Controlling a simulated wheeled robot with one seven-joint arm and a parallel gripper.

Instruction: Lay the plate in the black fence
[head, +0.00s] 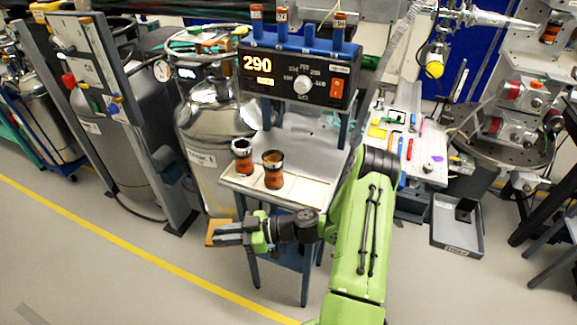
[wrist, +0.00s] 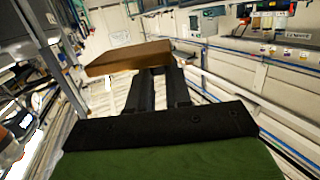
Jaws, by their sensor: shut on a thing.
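The plate is a flat brown piece (wrist: 130,57) at the tips of my gripper (wrist: 158,76) in the wrist view. My gripper is shut on it. In the head view, my gripper (head: 218,234) reaches left, in front of the small table, and an orange-brown edge of the plate (head: 210,232) shows beside the fingers. The plate is held in the air, clear of the table. I cannot make out a black fence for certain. A grey tray with dark walls (head: 472,240) and a label sits at the right.
A small table (head: 312,183) bears two dark cups with orange bands (head: 273,170) and a controller reading 290 (head: 297,78). A silver dewar (head: 210,115) stands behind. A bench with coloured tools (head: 428,160) is at right. Open floor with a yellow line (head: 120,252) lies front left.

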